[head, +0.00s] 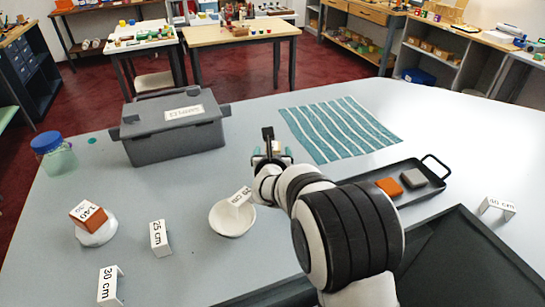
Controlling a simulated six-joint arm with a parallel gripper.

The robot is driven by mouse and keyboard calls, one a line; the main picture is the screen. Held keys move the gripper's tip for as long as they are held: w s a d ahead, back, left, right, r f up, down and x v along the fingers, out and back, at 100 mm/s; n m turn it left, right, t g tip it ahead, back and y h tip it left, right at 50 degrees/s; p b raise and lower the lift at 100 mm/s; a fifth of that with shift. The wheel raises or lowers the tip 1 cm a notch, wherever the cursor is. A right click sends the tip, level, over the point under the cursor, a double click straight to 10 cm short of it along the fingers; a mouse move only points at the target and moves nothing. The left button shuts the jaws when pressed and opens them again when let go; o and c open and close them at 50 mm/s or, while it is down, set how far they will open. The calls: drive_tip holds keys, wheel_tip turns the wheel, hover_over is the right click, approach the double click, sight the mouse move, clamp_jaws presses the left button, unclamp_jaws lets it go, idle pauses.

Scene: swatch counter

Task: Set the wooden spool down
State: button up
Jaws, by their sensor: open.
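My gripper (269,147) is over the middle of the counter, just right of the grey box, and its jaws are open. One dark finger stands up in view; the rest of the gripper is largely hidden behind my own white wrist. A small pale patch shows beside the fingers, but I cannot tell whether it is the wooden spool or part of the gripper. I cannot make out the wooden spool clearly anywhere else on the counter; my arm hides part of it.
A grey lidded box (172,138), a blue-lidded jar (54,158) and a striped teal cloth (340,128) lie around. A black tray (431,187) holds orange and grey blocks.

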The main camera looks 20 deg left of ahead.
drive_tip(key=v, duration=0.7)
drive_tip(key=shift+s+d+r, duration=0.1)
drive_tip(key=shift+s, duration=0.05)
drive_tip(key=d+r+m+h, duration=0.3)
drive_tip(key=d+m+h, duration=0.2)
drive_tip(key=d+m, duration=0.5)
drive_tip(key=d+r+m+h, duration=0.35)
drive_tip(key=d+m, duration=0.35)
drive_tip(key=d, duration=0.7)
drive_tip(key=s+d+f+m+g+h, duration=0.2)
drive_tip(key=s+d+m+g+h, duration=0.15)
drive_tip(key=s+d+m, duration=0.45)
drive_tip(key=s+d+f+m+g+y, duration=0.1)
drive_tip(key=s+d+f+m+g, duration=0.15)
drive_tip(key=s+m, duration=0.3)
drive_tip(key=s+d+f+m+g+y, duration=0.1)
drive_tip(key=s+m+g, duration=0.25)
drive_tip(key=s, duration=0.25)
drive_tip(key=s+d+f+m+g+y, duration=0.1)
drive_tip(key=s+d+f+m+g, duration=0.1)
drive_tip(key=s+m, duration=0.35)
drive_tip(key=s+a+f+m+g+y, duration=0.1)
drive_tip(key=s+a+m+y, duration=0.4)
drive_tip(key=s+a, duration=0.3)
drive_tip(key=shift+s+a+m+y, duration=0.25)
drive_tip(key=shift+a+m+y, duration=0.15)
drive_tip(key=shift+a+m, duration=0.3)
drive_tip(key=shift+d+f, duration=0.1)
